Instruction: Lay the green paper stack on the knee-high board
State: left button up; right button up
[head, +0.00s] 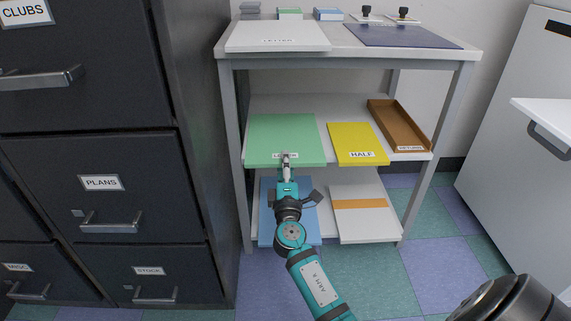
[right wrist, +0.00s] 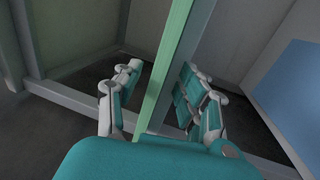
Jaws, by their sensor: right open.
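The green paper stack (head: 283,133) lies flat on the left part of the rack's middle board (head: 345,106), its front edge jutting slightly past the board. Its front label is partly hidden by my right gripper (head: 287,163), which is at the stack's front edge. In the right wrist view the green stack's edge (right wrist: 172,70) runs between the two spread fingers of my right gripper (right wrist: 155,100), one on each side. Whether the fingers touch it I cannot tell. My left gripper is not in view.
A yellow HALF stack (head: 358,143) and a brown RETURNS tray (head: 400,125) stand right of the green stack. The lower board holds a blue stack (head: 268,225) and a white stack with an orange band (head: 365,223). Dark drawers (head: 100,190) stand close on the left.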

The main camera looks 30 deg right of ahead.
jog(key=v, duration=1.2)
jog(key=shift+a, duration=0.2)
